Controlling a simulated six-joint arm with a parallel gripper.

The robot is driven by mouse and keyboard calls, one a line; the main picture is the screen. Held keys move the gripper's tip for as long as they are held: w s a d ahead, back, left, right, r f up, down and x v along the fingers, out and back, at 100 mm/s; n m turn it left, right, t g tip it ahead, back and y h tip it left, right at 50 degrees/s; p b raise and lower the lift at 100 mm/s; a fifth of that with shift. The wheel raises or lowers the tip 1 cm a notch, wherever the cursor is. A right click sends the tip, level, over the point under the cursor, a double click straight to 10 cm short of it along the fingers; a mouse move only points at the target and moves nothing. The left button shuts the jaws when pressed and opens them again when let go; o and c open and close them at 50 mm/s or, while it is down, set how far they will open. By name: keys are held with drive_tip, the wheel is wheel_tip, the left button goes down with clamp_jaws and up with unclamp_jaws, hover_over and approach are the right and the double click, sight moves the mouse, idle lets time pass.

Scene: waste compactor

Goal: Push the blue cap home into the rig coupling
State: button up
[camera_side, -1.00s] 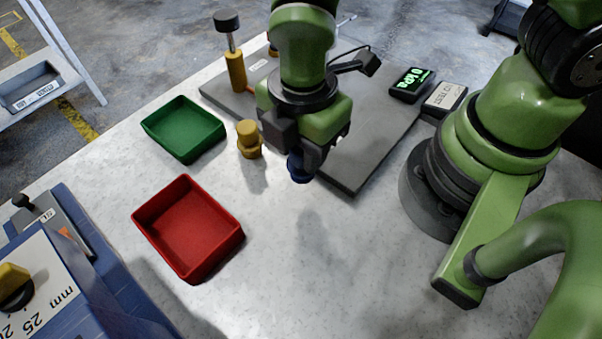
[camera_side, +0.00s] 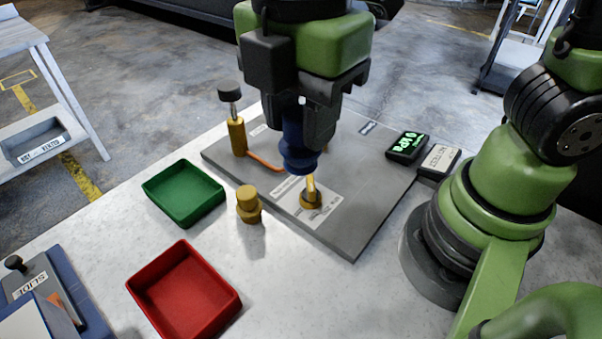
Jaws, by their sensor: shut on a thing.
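My gripper (camera_side: 306,128) is shut on the blue cap (camera_side: 296,154), a dark blue ribbed piece held roughly upright between the fingers. The rig is a grey plate (camera_side: 360,205) on the table. A brass fitting (camera_side: 311,199) with an upright stem stands on a white label near the plate's front edge; it looks like the rig coupling. The cap's underside is hidden, and I cannot tell how well the two line up.
A loose brass fitting (camera_side: 248,205) stands left of the plate. Green (camera_side: 184,193) and red (camera_side: 183,292) trays lie further left. A brass post with a black knob (camera_side: 236,133) and copper pipe stand at the plate's back left. A pressure display (camera_side: 407,147) and labelled box (camera_side: 440,160) sit right.

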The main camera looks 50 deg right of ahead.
sight(299, 111)
wheel_tip(299, 111, up, 6)
drive_tip(key=shift+w, duration=0.1)
drive_tip(key=w+d+m, duration=0.6)
drive_tip(key=d, duration=0.4)
drive_tip(key=w+d+m, duration=0.6)
drive_tip(key=w+d, duration=0.1)
drive_tip(key=d, duration=0.4)
drive_tip(key=shift+s+f, duration=0.15)
drive_tip(key=shift+f, duration=2.55)
drive_tip(key=shift+f, duration=2.85)
drive_tip(key=shift+f, duration=1.85)
drive_tip(key=shift+c, duration=0.3)
